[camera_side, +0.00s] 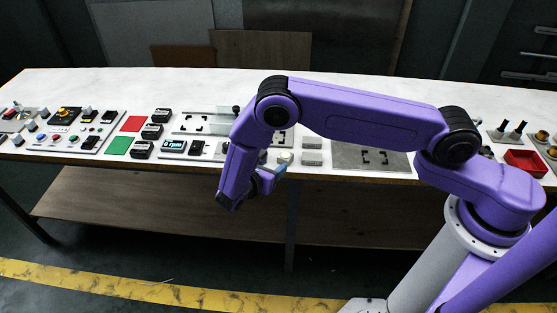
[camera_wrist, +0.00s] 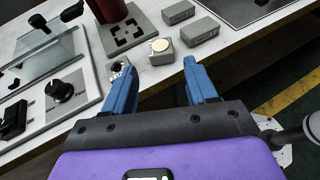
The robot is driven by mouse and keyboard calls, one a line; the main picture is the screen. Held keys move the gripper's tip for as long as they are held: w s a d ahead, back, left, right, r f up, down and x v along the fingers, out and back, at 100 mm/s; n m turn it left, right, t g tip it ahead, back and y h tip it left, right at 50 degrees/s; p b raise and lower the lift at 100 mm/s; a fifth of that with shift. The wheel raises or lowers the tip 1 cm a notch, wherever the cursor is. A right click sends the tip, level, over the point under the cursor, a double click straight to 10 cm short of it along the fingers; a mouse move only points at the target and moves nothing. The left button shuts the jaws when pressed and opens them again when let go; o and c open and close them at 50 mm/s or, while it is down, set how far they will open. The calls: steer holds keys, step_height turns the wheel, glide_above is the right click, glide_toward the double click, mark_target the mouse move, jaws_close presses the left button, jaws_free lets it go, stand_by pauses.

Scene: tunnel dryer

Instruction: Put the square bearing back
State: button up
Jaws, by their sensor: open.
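My gripper (camera_wrist: 160,78) is open and empty, with its two blue fingers apart and pointing at the bench edge. In the side view my gripper (camera_side: 272,176) hangs at the front edge of the bench. Ahead of the fingers is a grey square block with a cream round top (camera_wrist: 161,50), at the edge of the bench. A small metallic piece (camera_wrist: 119,67) sits beside it, partly hidden by the left finger. I cannot tell for sure which is the square bearing. A grey plate with black corner marks (camera_wrist: 142,22) lies just behind them.
Two labelled grey blocks (camera_wrist: 178,12) (camera_wrist: 199,29) stand to the right of the cream-topped block. A dark red upright cylinder (camera_wrist: 108,8) stands by the marked plate. A knob panel (camera_wrist: 62,88) is at left. A larger marked plate (camera_side: 345,157) and red tray (camera_side: 526,163) are farther right.

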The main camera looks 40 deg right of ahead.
steer(key=s+d+r+m+g+y, duration=0.1)
steer(key=s+r+m+g+y, duration=0.4)
steer(key=s+r, duration=0.9)
steer(key=s+d+r+m+y, duration=0.2)
steer(key=s+d+r+y, duration=0.2)
steer(key=s, duration=0.4)
steer(key=s+d+r+m+y, duration=0.3)
steer(key=s+d+r+y, duration=0.1)
steer(key=s, duration=0.5)
steer(key=shift+d+r, duration=0.35)
steer(key=shift+r, duration=0.1)
